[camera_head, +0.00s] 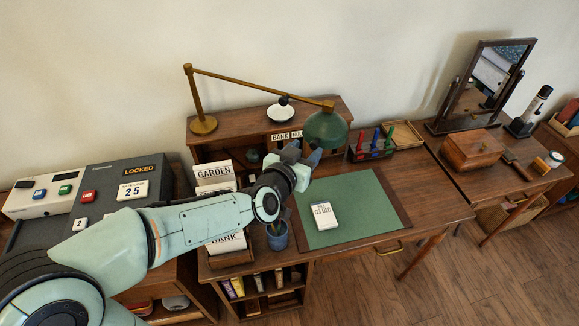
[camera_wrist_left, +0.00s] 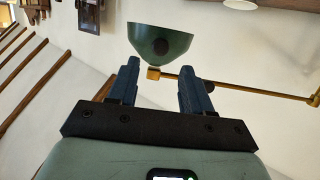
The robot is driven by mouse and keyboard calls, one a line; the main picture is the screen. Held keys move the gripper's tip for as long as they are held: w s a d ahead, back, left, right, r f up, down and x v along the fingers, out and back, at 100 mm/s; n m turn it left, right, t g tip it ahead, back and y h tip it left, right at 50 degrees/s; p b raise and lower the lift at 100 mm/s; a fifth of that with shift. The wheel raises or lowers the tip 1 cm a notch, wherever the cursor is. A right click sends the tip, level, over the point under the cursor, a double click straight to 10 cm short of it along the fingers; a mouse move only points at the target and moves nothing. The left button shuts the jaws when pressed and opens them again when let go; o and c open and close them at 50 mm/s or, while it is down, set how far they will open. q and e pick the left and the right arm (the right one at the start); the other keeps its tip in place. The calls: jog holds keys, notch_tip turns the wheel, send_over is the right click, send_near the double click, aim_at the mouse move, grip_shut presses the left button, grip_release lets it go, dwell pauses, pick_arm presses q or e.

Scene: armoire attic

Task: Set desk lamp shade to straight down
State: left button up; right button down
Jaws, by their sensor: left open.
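The desk lamp has a green dome shade (camera_head: 326,130) at the end of a brass arm (camera_head: 262,87), with a round brass base (camera_head: 203,125) on the desk's raised shelf. The shade's exact tilt is hard to judge in the head view. In the wrist view the shade (camera_wrist_left: 160,42) appears just beyond the fingertips, rim at the picture's top, with a dark round knob on its side. My left gripper (camera_head: 312,153) is open and empty, just below and left of the shade. Its two blue fingers (camera_wrist_left: 163,72) are apart, with no clear contact. My right gripper is out of view.
A green desk mat (camera_head: 350,200) with a white date card (camera_head: 323,215) lies below. Labelled card files (camera_head: 214,178) and a blue cup (camera_head: 277,236) stand near my arm. A rack with coloured handles (camera_head: 372,146) is right of the shade. A mirror (camera_head: 485,85) stands farther right.

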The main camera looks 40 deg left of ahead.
pick_arm(q)
jog(key=v, duration=0.9)
jog(key=shift+s, duration=0.35)
jog(key=shift+w, duration=0.1)
jog(key=w+d+f+g+h, duration=0.1)
jog(key=f+g, duration=0.1)
jog(key=f, duration=0.7)
jog(key=w+d+f+n+g+h, duration=0.1)
jog(key=f+g, duration=0.2)
jog(key=f, duration=0.6)
jog(key=w+d+f+g+h, duration=0.1)
jog(key=f+g, duration=0.1)
jog(key=f, duration=0.8)
jog(key=s+d+f+g+h, duration=0.1)
jog(key=s+d+f+g, duration=0.2)
jog(key=s+f, duration=0.3)
jog(key=s+d+f+g+h, duration=0.1)
jog(key=s+d+f+g, duration=0.1)
jog(key=s+d+f, duration=0.2)
jog(key=s+d+f+n+g+h, duration=0.1)
jog(key=s+d+f+g, duration=0.2)
jog(key=s+f, duration=0.6)
notch_tip(320, 180, down, 6)
jog(key=shift+s+d+f+g, duration=0.1)
jog(key=shift+s+d+g, duration=0.25)
jog(key=shift+d, duration=0.25)
